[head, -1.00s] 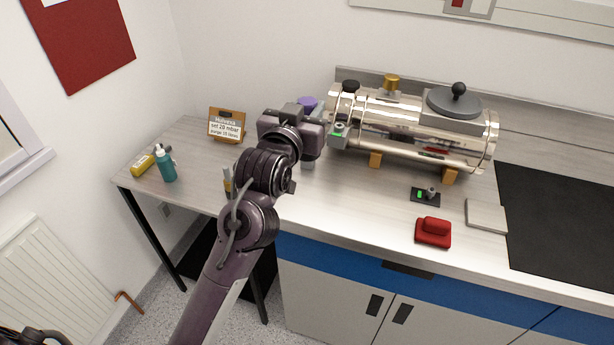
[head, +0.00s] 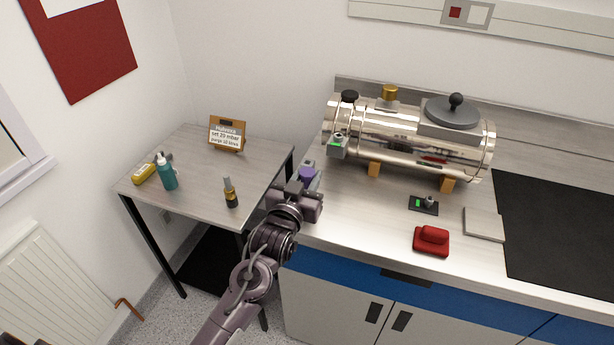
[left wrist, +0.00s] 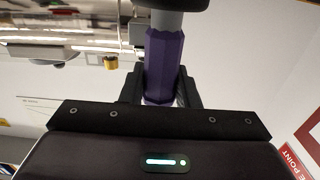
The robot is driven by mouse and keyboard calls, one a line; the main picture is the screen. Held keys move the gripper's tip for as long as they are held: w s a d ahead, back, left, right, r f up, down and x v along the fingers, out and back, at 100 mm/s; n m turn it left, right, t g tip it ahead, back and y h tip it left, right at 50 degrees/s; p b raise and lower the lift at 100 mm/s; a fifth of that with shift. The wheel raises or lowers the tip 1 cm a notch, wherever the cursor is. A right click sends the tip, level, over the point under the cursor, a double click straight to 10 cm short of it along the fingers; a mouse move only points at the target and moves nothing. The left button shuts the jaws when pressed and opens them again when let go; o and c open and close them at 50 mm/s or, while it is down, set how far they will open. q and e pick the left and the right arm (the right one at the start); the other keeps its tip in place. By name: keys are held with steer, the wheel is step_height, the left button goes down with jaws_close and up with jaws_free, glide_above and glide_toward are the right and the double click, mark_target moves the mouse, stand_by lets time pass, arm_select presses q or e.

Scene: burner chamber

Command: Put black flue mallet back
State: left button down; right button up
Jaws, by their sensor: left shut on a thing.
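My left gripper (head: 304,188) is shut on a purple faceted handle (head: 308,176), above the gap between the side table and the counter's left end. In the left wrist view the purple handle (left wrist: 164,62) stands between the two dark fingers. A grey shaft (left wrist: 168,20) and part of a black head (left wrist: 172,3) show beyond it, cut off by the top edge. This looks like the black mallet. In the head view its head is not clearly seen. My right gripper is not in view.
A shiny metal chamber (head: 400,138) stands on wooden blocks on the counter (head: 350,215). A red block (head: 431,241), a small black switch (head: 423,204) and a grey slab (head: 484,224) lie in front. The side table (head: 200,195) holds a sign (head: 227,134), bottles and a dropper bottle (head: 230,193).

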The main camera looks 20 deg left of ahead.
arm_select(q)
steer(key=shift+r, duration=0.1)
steer(key=c, duration=1.5)
jaws_free()
steer(key=shift+f, duration=0.2)
steer(key=o, duration=0.4)
steer(key=shift+r, duration=0.1)
steer(key=shift+r, duration=0.15)
steer(key=s+b, duration=0.2)
steer(key=s, duration=1)
steer(key=shift+a, duration=0.2)
